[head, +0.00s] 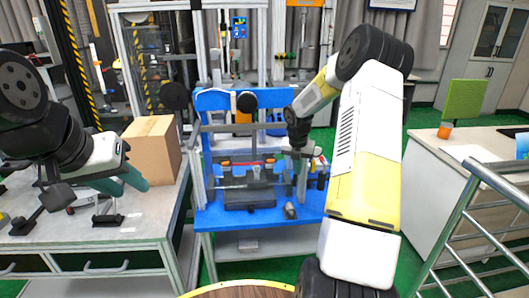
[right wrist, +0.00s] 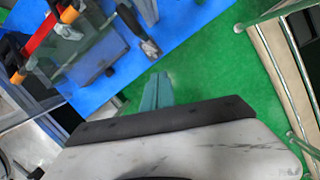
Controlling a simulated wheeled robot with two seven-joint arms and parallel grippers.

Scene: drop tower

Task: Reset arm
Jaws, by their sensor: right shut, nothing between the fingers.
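My right arm reaches forward over the blue drop tower bench (head: 240,217). My right gripper (head: 302,178) hangs at the right part of the bench's frame in the head view. In the right wrist view its teal fingers (right wrist: 157,92) are together with nothing between them, seen against the bench edge and green floor. My left gripper (head: 122,184) is above the grey table (head: 150,232) at the left. Its teal fingers look spread apart, with nothing seen between them.
A cardboard box (head: 152,145) stands on the left table, close to my left gripper. A metal railing (head: 480,215) and a white desk (head: 440,185) are at the right. Green floor lies between bench and desk.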

